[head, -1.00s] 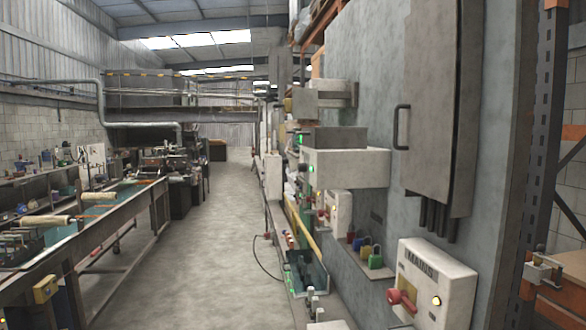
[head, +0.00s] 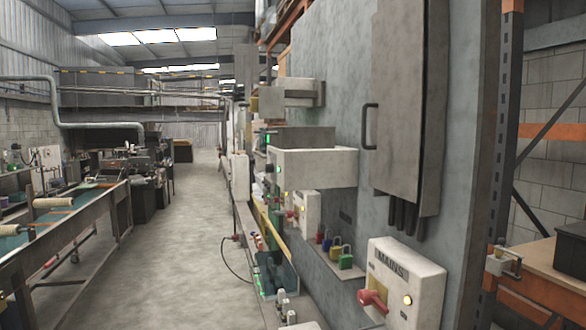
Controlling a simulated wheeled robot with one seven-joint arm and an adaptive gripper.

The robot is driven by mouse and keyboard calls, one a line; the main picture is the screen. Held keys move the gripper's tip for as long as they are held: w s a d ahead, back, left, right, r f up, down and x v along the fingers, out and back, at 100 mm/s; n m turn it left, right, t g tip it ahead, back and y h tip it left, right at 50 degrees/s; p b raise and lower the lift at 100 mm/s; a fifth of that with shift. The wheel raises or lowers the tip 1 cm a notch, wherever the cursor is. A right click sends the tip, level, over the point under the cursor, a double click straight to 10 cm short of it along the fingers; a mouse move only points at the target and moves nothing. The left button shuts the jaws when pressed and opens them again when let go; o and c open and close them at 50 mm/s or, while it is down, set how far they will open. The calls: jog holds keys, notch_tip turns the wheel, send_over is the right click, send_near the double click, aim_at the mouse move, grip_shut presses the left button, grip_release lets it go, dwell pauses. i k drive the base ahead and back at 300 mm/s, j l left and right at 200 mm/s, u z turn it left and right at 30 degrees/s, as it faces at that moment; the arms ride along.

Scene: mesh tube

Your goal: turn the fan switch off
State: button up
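No switch in the head view can be read as the fan switch. A white box marked MAINS (head: 405,285) is on the grey wall at the lower right, with a red handle (head: 373,300) and a lit yellow lamp. A smaller white switch box (head: 306,213) with a red part hangs further along the wall; its label is too small to read. A large white box (head: 312,168) sticks out above it. My gripper is not in view.
A tall grey cabinet (head: 402,110) hangs above the MAINS box. Coloured padlocks (head: 345,256) sit on a small wall shelf. A long bench (head: 70,235) runs along the left. The concrete aisle (head: 165,250) between is clear. Orange racking and a wooden bench (head: 550,265) stand right.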

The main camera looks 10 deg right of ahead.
aim_at(269, 167)
jog(key=i+j+z, duration=0.2)
jog(key=z, duration=0.2)
jog(key=i+j+z, duration=0.1)
jog(key=j+z, duration=0.75)
jog(key=i+l, duration=0.05)
